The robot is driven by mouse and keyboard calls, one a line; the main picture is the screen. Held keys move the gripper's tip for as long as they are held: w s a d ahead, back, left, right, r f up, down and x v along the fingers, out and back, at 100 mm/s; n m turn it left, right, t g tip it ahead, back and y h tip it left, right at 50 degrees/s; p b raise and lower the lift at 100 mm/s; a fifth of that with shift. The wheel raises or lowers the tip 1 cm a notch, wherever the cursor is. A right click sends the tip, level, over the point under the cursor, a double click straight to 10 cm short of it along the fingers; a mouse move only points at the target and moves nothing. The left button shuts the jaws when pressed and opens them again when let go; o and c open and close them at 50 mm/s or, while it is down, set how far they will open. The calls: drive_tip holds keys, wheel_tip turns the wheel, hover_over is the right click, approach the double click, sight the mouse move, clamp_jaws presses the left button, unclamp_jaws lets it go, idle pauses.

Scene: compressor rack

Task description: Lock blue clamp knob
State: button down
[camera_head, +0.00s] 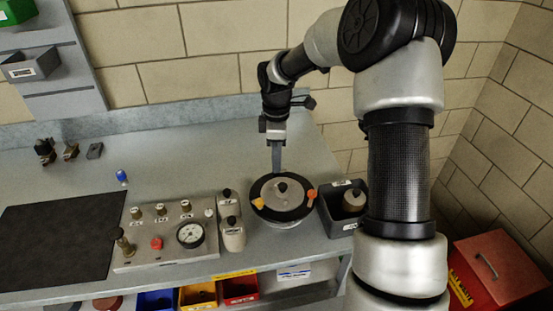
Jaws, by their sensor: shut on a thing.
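A round pot with a black lid rim (264,189) and pale centre stands near the front of the bench. A yellow clamp knob (258,203) sits at its left rim and an orange clamp knob (311,193) at its right rim. My gripper (277,171) points straight down at the far rim, its narrow fingers shut on what seems to be the blue clamp knob. The fingers hide that knob, so its turn angle cannot be told.
A panel with a gauge (190,235) and several valves stands left of the pot, with two pale bottles (232,236) between. A dark mat (60,240) lies far left.

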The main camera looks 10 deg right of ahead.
drive_tip(key=m, duration=0.4)
drive_tip(key=shift+m, duration=0.4)
drive_tip(key=m, duration=0.4)
drive_tip(key=shift+m, duration=0.3)
drive_tip(key=m, duration=0.4)
drive_tip(key=shift+m+p, duration=0.35)
drive_tip(key=shift+m, duration=1.75)
drive_tip(key=c, duration=1.6)
unclamp_jaws()
